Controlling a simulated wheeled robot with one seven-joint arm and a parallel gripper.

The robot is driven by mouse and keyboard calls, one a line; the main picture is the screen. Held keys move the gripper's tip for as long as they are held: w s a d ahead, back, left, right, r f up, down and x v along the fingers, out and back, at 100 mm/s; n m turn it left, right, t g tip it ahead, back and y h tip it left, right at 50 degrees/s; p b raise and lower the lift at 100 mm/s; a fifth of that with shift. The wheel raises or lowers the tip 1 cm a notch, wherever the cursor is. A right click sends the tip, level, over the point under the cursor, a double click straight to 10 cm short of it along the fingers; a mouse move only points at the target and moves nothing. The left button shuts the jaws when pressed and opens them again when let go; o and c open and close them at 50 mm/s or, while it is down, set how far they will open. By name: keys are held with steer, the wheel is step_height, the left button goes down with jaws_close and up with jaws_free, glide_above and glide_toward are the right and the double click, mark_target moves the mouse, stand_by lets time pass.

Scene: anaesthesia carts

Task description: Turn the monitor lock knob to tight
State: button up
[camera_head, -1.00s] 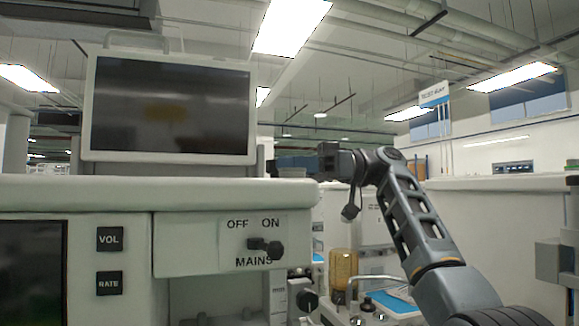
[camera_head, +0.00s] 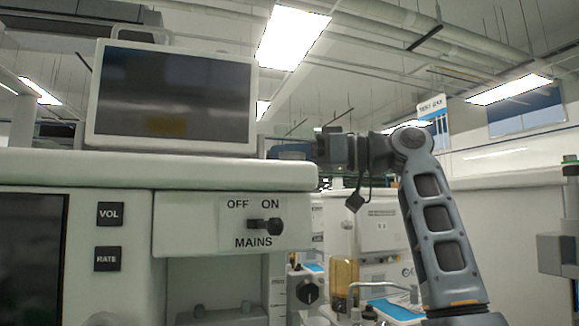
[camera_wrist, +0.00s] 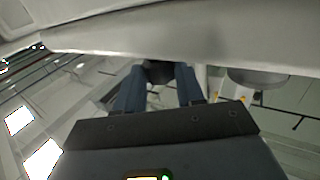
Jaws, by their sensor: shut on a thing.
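The monitor (camera_head: 172,98) stands upright on the cart top, its dark screen facing me. My gripper (camera_head: 278,151) is at the monitor's lower right side, just above the cart top's right end. In the wrist view, the two blue-grey fingers of my gripper (camera_wrist: 158,84) are shut on a dark knob (camera_wrist: 158,70), which I take to be the monitor lock knob. The fingers hide much of it, and its marking and turn angle cannot be read. In the head view the knob is hidden by the gripper.
The cart top (camera_head: 150,170) lies close under my gripper. An amber container (camera_head: 344,280) and other equipment stand lower right. A grey cylinder (camera_wrist: 258,78) is right of the fingers.

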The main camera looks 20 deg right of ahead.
steer(key=shift+s+a+m+t+h, duration=0.1)
steer(key=shift+m+t+h, duration=0.3)
steer(key=shift+m+t, duration=0.15)
steer(key=shift+s+a+m+t+h, duration=0.1)
steer(key=shift+m+t+h, duration=0.35)
steer(key=shift+t, duration=0.2)
steer(key=o, duration=1)
steer(key=shift+o, duration=0.2)
